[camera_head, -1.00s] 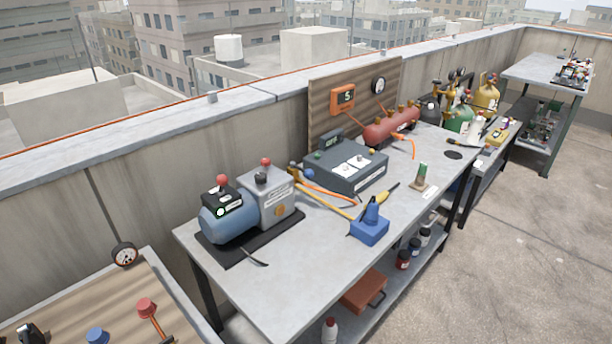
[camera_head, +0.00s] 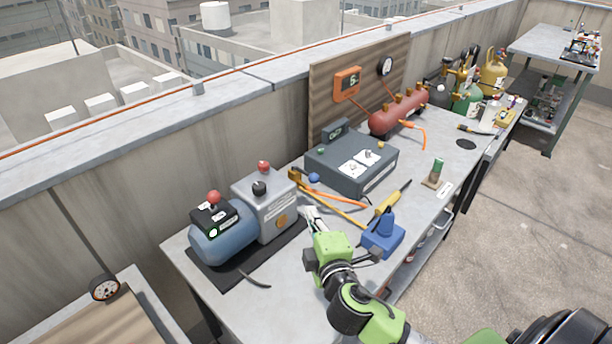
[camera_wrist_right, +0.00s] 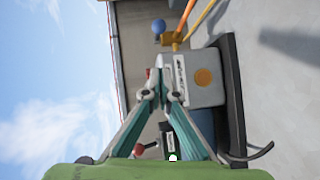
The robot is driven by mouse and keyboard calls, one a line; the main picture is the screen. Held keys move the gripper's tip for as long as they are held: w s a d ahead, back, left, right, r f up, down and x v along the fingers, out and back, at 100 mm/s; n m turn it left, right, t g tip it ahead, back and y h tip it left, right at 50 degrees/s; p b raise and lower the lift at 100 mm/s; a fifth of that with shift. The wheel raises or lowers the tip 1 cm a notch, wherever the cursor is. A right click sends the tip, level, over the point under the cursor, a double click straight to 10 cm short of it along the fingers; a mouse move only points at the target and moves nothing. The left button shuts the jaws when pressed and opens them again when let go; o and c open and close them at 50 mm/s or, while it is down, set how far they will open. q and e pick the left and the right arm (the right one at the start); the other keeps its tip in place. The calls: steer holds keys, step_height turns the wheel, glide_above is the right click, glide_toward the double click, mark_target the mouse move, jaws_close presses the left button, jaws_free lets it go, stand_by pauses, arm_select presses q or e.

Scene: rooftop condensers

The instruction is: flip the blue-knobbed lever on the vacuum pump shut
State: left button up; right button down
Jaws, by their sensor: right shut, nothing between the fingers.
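The vacuum pump (camera_head: 265,215) has a blue motor and a grey box and stands on a black mat on the workbench. A lever with a blue knob (camera_head: 314,178) sits on a brass fitting at the pump's far right side. In the wrist view the blue knob (camera_wrist_right: 158,26) and the brass fitting (camera_wrist_right: 173,41) show just beyond my fingertips. My right gripper (camera_head: 306,211) is shut and empty, in front of the grey box, with a gap to the knob. Its fingertips meet in the wrist view (camera_wrist_right: 162,62). My left gripper is not in view.
A yellow-handled tool (camera_head: 393,198) and a blue device (camera_head: 383,236) are right of my right gripper. Orange and yellow hoses run from near the lever. A dark grey instrument (camera_head: 350,160) stands behind. Red (camera_head: 264,166) and black knobs top the grey box.

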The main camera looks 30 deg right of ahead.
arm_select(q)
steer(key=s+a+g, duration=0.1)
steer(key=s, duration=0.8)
arm_select(e)
steer(key=s, duration=0.2)
steer(key=p, duration=0.2)
glide_toward(310, 180)
steer(key=w+a, duration=0.1)
steer(key=a, duration=0.2)
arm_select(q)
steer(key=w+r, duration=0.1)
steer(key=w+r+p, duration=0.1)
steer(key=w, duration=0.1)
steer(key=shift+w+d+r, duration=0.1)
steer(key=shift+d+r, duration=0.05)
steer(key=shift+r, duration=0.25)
arm_select(e)
steer(key=w+d, duration=0.4)
steer(key=w, duration=0.1)
steer(key=shift+w+f, duration=0.15)
steer(key=shift+f, duration=0.3)
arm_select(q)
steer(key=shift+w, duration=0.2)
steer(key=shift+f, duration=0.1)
arm_select(e)
steer(key=shift+d, duration=0.15)
